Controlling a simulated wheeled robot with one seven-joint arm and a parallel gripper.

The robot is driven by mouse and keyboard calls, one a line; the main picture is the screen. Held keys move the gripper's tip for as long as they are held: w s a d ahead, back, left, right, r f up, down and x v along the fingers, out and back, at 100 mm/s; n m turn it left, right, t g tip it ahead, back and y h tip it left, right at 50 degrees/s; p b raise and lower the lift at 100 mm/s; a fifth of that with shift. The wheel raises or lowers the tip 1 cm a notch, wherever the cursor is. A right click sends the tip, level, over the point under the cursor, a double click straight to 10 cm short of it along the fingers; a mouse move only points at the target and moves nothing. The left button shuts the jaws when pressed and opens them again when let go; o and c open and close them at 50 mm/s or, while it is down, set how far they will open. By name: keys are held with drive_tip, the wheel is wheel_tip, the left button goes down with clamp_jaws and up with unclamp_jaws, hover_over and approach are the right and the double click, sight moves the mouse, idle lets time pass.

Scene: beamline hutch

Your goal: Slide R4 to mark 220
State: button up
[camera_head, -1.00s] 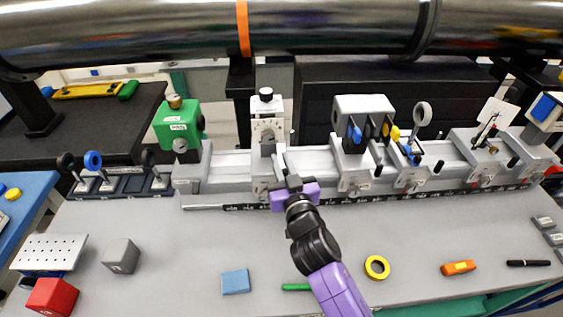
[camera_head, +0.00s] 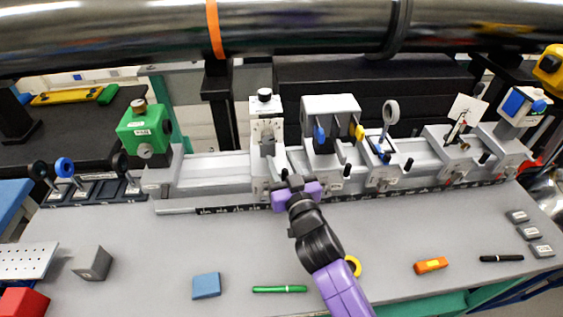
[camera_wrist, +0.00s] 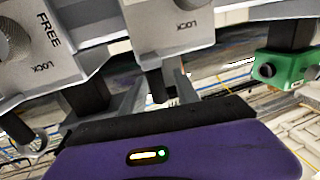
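A white carriage (camera_head: 267,140) with a dark top knob stands on the long grey rail (camera_head: 213,168). I cannot read which carriage is labelled R4. My gripper (camera_head: 292,183) is at this carriage's front lower right side. In the wrist view, my two grey fingers (camera_wrist: 160,88) lie on both sides of a dark peg (camera_wrist: 154,84) under a grey block (camera_wrist: 165,28) marked LOCK, and appear shut on it. A scale strip (camera_head: 235,209) runs along the rail's front; its numbers are too small to read.
A grey box carriage (camera_head: 331,118) stands close on the right, then a ring-holder carriage (camera_head: 388,165) and others. A green unit (camera_head: 144,133) sits at the rail's left end, with bare rail between. A blue block (camera_head: 206,286) and green pen (camera_head: 279,289) lie in front.

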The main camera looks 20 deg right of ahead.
sight(287, 174)
drive_tip(key=shift+s+f, duration=0.1)
drive_tip(key=shift+s, duration=0.3)
drive_tip(key=s, duration=0.2)
drive_tip(key=s+b, duration=0.1)
drive_tip(key=s, duration=0.1)
drive_tip(key=s+b, duration=0.1)
drive_tip(key=s, duration=0.1)
drive_tip(key=shift+a, duration=0.35)
drive_tip(key=shift+s+a, duration=0.1)
drive_tip(key=shift+s, duration=0.35)
